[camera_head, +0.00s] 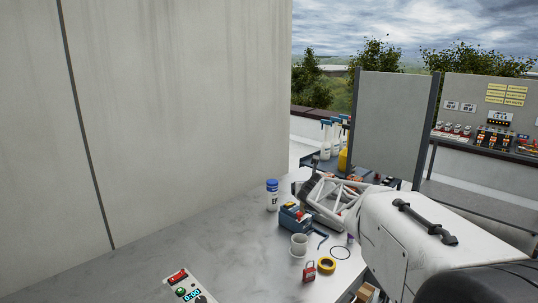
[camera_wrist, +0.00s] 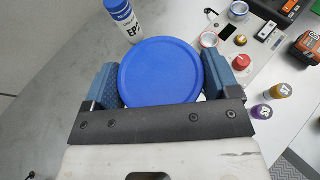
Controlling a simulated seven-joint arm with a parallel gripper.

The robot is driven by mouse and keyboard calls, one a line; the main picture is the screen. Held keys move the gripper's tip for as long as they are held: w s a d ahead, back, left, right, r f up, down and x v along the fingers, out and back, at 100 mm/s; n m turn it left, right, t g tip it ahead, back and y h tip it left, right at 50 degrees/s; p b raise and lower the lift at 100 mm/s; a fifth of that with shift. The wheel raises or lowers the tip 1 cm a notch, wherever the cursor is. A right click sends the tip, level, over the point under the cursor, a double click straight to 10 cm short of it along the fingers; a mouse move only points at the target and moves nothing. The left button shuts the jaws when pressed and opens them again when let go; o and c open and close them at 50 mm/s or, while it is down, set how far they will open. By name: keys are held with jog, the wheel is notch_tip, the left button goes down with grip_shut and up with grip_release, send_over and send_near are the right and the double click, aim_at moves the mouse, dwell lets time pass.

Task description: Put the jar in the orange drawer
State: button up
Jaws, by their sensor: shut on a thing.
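The jar (camera_wrist: 160,65) shows from above in the wrist view as a round, plain blue lid; the lid hides its body. My gripper (camera_wrist: 161,86) is shut on it, with one blue finger on each side. The jar's height over the table cannot be told. In the head view my white arm comes in from the right, and I cannot make out the fingers or the held jar clearly. I cannot make out the orange drawer in either view.
A white bottle with a blue cap (camera_head: 272,195) stands on the grey table; in the wrist view it (camera_wrist: 124,20) is just beyond the jar.

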jog(key=shift+m+h, duration=0.4)
jog(key=shift+h, duration=0.1)
jog(key=d, duration=0.5)
jog(key=shift+d, duration=0.1)
dwell(1.7)
jog(key=s+a+f+n+y, duration=0.2)
jog(key=s+a+f, duration=0.2)
jog(key=s, duration=0.7)
jog(key=s+a+f+n+g+y, duration=0.1)
jog(key=s+a+f+n+y, duration=0.1)
jog(key=s, duration=1)
jog(key=s+a+f+n+g+y, duration=0.1)
jog(key=s+a+f+n+y, duration=0.2)
jog(key=s+a+f, duration=0.4)
jog(key=shift+s+a+y, duration=0.15)
jog(key=shift+s+a, duration=0.1)
jog(key=shift+s, duration=0.65)
jog(key=shift+s+a+y, duration=0.2)
jog(key=shift+s, duration=0.7)
jog(key=shift+s+a+y, duration=0.15)
jog(key=shift+s+a, duration=0.1)
jog(key=shift+s, duration=0.65)
jog(key=shift+g, duration=0.3)
